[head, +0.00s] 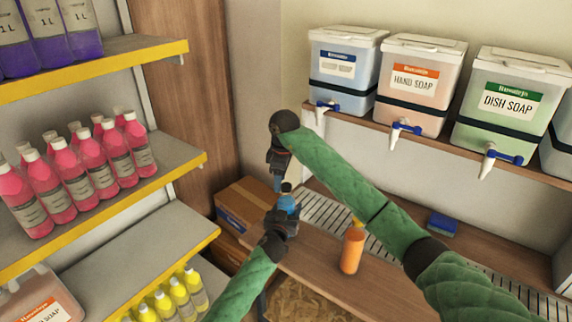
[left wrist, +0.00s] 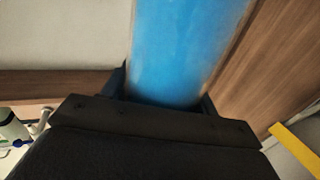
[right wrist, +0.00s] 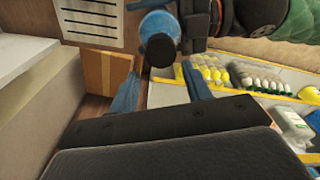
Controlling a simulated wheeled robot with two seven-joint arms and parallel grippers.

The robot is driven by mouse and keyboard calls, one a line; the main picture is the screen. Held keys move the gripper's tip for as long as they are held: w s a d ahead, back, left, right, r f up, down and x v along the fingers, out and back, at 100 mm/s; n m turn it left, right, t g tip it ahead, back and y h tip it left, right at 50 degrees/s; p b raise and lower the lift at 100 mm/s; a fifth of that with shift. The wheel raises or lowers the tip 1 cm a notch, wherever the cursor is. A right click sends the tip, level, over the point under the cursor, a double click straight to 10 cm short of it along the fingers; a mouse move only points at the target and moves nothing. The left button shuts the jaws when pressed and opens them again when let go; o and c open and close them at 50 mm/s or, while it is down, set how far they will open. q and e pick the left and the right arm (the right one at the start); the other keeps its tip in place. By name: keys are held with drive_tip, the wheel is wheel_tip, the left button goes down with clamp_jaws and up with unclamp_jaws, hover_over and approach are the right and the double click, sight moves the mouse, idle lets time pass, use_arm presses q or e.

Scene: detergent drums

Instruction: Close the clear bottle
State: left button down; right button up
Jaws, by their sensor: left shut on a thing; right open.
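The clear bottle with blue liquid (head: 288,203) is upright in my left gripper (head: 283,217), which is shut on its body. It fills the middle of the left wrist view (left wrist: 185,45). A dark cap (head: 286,187) shows at its top and appears as a dark round end (right wrist: 158,49) in the right wrist view. I cannot tell whether it is fully seated. My right gripper (head: 278,174) is just above the bottle, pointing down. In the right wrist view its fingers (right wrist: 160,88) are open, with the cap near the gap between them.
An orange bottle (head: 352,249) stands on the wooden counter (head: 315,262) to the right. Soap dispensers (head: 413,85) line a shelf behind. Pink bottles (head: 88,165) stand on the left shelving. A cardboard box (head: 247,203) is behind the grippers. A blue sponge (head: 441,224) lies at the right.

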drive_tip(key=w+a+r+n+y, duration=0.1)
drive_tip(key=a+r+n, duration=0.25)
drive_tip(key=n, duration=1.05)
drive_tip(key=d+r+n, duration=0.1)
drive_tip(key=n, duration=0.9)
drive_tip(key=s+d+r+n+h, duration=0.1)
drive_tip(key=d+n, duration=0.1)
drive_tip(key=n, duration=0.8)
drive_tip(key=d+r+n, duration=0.1)
drive_tip(key=n, duration=0.9)
drive_tip(key=shift+s+d+r+n+h, duration=0.2)
drive_tip(key=shift+s+n+h, duration=0.15)
drive_tip(key=shift+n+h, duration=0.05)
drive_tip(key=n, duration=0.2)
drive_tip(key=d+n, duration=0.1)
drive_tip(key=n, duration=0.1)
drive_tip(key=shift+s+r, duration=0.15)
